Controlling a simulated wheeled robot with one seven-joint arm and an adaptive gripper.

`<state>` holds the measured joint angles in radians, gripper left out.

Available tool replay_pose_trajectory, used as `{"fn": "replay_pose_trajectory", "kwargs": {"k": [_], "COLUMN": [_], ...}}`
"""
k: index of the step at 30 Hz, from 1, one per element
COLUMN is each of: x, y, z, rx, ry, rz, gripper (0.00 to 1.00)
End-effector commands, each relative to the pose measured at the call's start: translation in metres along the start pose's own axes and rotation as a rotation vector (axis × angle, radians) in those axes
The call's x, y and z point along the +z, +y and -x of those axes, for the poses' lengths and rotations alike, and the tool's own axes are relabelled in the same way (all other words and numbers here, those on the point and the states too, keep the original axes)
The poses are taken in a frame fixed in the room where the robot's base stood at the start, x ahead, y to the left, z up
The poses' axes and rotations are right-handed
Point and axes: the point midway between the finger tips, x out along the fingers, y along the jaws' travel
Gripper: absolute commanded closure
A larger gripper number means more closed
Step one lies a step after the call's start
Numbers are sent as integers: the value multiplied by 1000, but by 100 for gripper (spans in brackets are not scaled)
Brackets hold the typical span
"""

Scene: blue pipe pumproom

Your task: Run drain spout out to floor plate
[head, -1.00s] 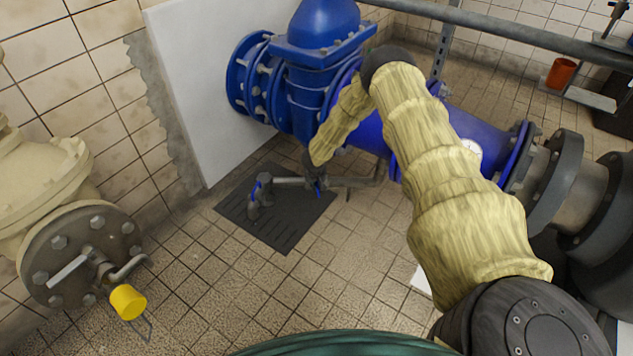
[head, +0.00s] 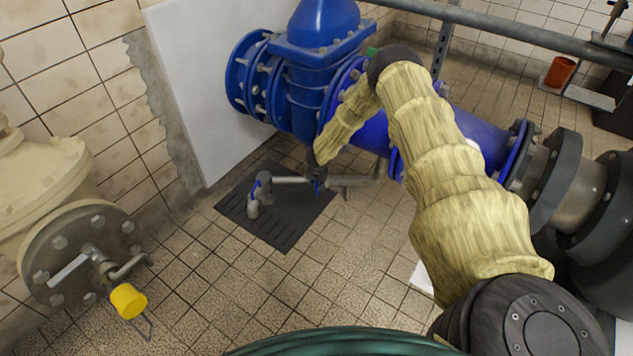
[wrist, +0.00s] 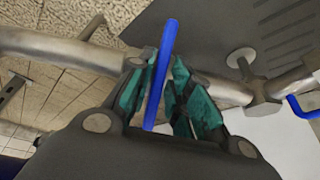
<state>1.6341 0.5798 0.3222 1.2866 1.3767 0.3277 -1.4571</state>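The drain spout (head: 253,208) is a grey down-turned outlet at the left end of a thin grey pipe (head: 291,181), over the dark floor plate (head: 285,240). A small blue handle sits by the spout. In the wrist view, the pipe (wrist: 60,47) crosses behind my gripper, and part of the dark plate (wrist: 215,45) shows at top right. My gripper (wrist: 166,66) has its teal fingers close on both sides of a blue lever (wrist: 168,45) and appears shut on it. In the head view my gripper (head: 316,172) is small and partly hidden at the pipe.
A large blue valve and pipe (head: 315,80) stand behind my arm. A grey rail (head: 520,32) crosses the top right. Tiled floor is clear around the plate.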

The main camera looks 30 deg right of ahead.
Motion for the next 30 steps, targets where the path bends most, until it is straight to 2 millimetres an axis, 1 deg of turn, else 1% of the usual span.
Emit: {"fn": "replay_pose_trajectory", "kwargs": {"k": [10, 14, 20, 30], "x": [0, -1, 0, -1], "y": [0, 0, 0, 0], "z": [0, 5, 24, 67], "rx": [1, 0, -1, 0], "ry": [0, 0, 0, 0], "rz": [1, 1, 1, 1], "gripper": [68, 68, 68, 68]}}
